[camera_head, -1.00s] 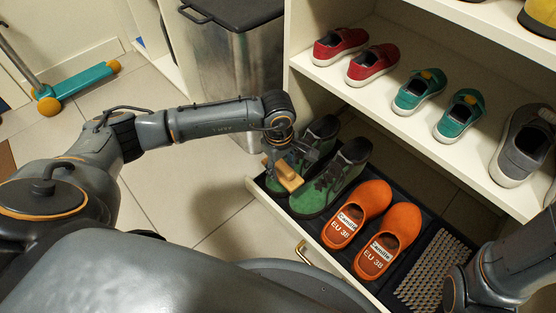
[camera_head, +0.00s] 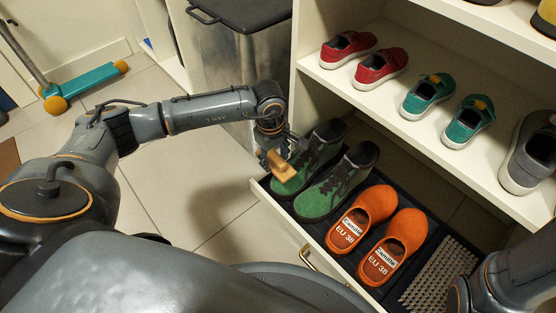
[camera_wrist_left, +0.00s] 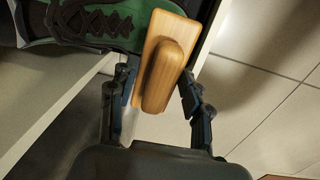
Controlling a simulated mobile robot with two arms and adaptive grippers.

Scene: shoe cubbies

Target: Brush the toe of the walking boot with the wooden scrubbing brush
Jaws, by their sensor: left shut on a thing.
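Two green walking boots with black uppers and laces stand side by side in the open drawer in the head view, a left one (camera_head: 298,180) and a right one (camera_head: 335,190). My left gripper (camera_head: 275,153) is shut on the wooden scrubbing brush (camera_head: 283,168), at the toe end of the left boot. The brush also shows in the left wrist view (camera_wrist_left: 163,62), between the fingers (camera_wrist_left: 158,88), overlapping the edge of the green boot (camera_wrist_left: 85,28). I cannot tell whether it touches the toe; its bristles are hidden. My right gripper is out of view.
Orange clogs (camera_head: 362,216) sit right of the boots in the drawer (camera_head: 285,208), with a grey studded mat (camera_head: 440,272) beyond. A shelf (camera_head: 400,125) with red and teal shoes hangs above. A grey bin (camera_head: 238,65) stands behind my left arm.

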